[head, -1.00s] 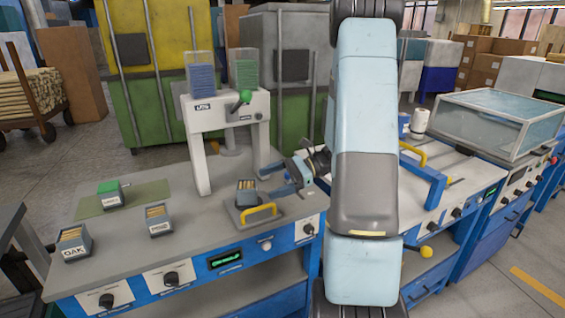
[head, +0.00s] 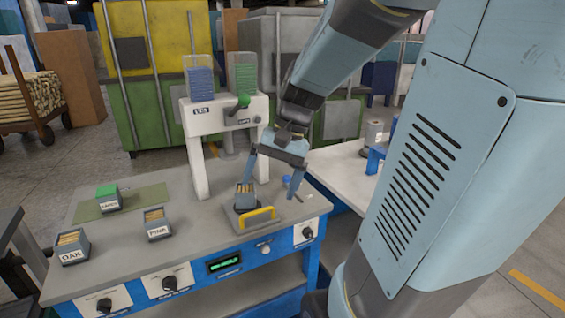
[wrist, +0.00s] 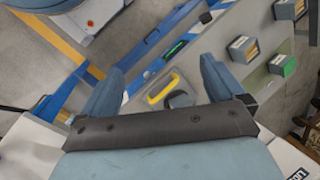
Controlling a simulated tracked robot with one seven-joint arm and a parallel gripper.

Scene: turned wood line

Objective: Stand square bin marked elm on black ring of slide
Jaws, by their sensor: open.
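A small grey square bin (head: 244,199) with light sticks in it stands upright on the dark ring of the slide (head: 274,213), behind the yellow handle. Its label is not readable, so I cannot confirm that it is the elm bin. The dark ring (head: 232,209) shows only at its edge. My gripper (head: 270,190) is open and empty, pointing down just above and to the right of this bin; the left fingertip appears close to its top.
Bins marked OAK (head: 71,247) and PINE (head: 157,225) stand on the left of the bench. A bin with a green top (head: 108,198) stands on a green mat (head: 150,193). A pale frame (head: 198,150) with two clear hoppers rises behind the slide.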

